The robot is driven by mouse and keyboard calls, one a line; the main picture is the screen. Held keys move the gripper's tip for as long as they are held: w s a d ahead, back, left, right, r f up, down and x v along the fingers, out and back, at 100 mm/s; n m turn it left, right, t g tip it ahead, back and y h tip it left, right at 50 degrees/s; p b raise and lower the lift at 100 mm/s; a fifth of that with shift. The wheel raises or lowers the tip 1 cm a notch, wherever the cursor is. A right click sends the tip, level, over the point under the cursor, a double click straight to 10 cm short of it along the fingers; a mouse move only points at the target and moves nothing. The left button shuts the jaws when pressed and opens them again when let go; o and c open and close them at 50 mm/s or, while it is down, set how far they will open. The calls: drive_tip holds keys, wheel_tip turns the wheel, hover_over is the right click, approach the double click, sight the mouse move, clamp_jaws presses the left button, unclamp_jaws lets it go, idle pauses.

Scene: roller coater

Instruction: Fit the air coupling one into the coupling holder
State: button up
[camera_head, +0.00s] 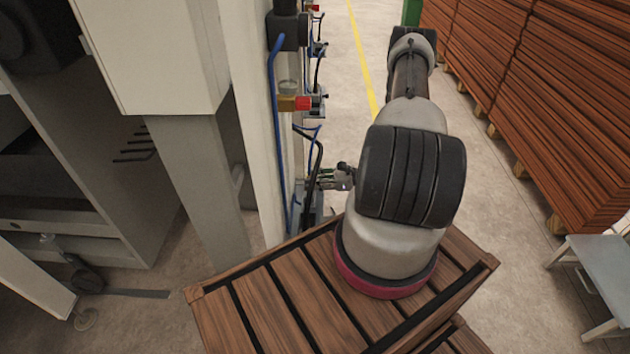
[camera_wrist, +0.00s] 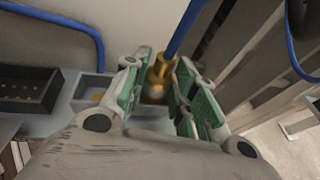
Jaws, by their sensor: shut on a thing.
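The air coupling (camera_wrist: 157,76) is a brass-coloured fitting on the end of a blue hose (camera_wrist: 184,27). In the wrist view it stands between the green-padded fingers of my gripper (camera_wrist: 160,66), which is shut on it. The hose rises from it toward the top of the picture. In the head view my gripper (camera_head: 330,180) is small, beside the machine's side near dark and blue hoses, and the coupling cannot be made out there. A grey open compartment (camera_wrist: 93,86) lies just left of the fingers; I cannot tell whether it is the coupling holder.
A black tray (camera_wrist: 27,92) lies left of the compartment. Another blue hose (camera_wrist: 65,20) loops at the upper left. In the head view a white machine column (camera_head: 245,110) stands left of my arm. Stacked brown boards (camera_head: 550,100) stand right, across an open floor aisle (camera_head: 355,90).

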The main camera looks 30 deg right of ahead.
drive_tip(key=shift+f, duration=0.25)
drive_tip(key=o, duration=1.1)
drive_tip(key=shift+r, duration=0.15)
drive_tip(key=v, duration=1.2)
